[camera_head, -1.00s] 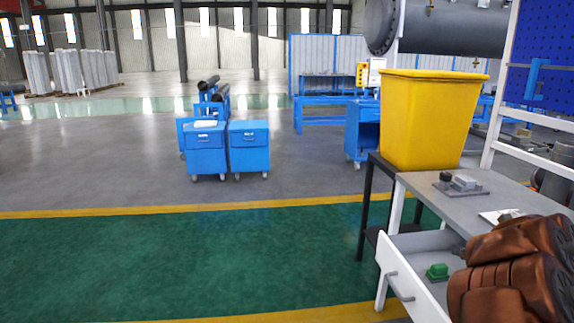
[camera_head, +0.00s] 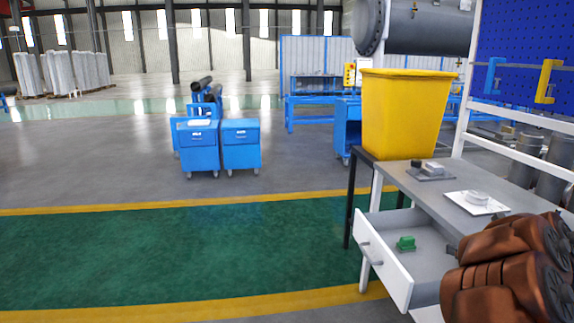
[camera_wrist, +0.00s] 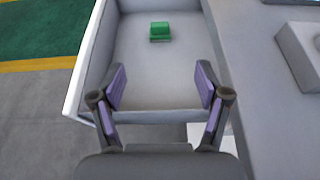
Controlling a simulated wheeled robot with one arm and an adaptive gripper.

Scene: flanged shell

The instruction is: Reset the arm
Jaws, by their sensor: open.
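My gripper (camera_wrist: 160,88) shows in the wrist view with its two fingers spread apart and nothing between them. It is over the near part of an open drawer (camera_wrist: 150,75). A small green block (camera_wrist: 160,31) lies inside the drawer, beyond the fingertips. In the head view the white drawer (camera_head: 392,262) stands open below the grey table (camera_head: 470,185), with the green block (camera_head: 406,243) on its floor. My brown arm covers the lower right of the head view, and the gripper itself is hidden there.
On the table are a grey part on a dark plate (camera_head: 431,170) and a white plate with a round piece (camera_head: 476,202). A yellow bin (camera_head: 408,115) stands at the table's far end. Blue cabinets (camera_head: 218,146) stand farther off. The green floor (camera_head: 180,255) left of the drawer is clear.

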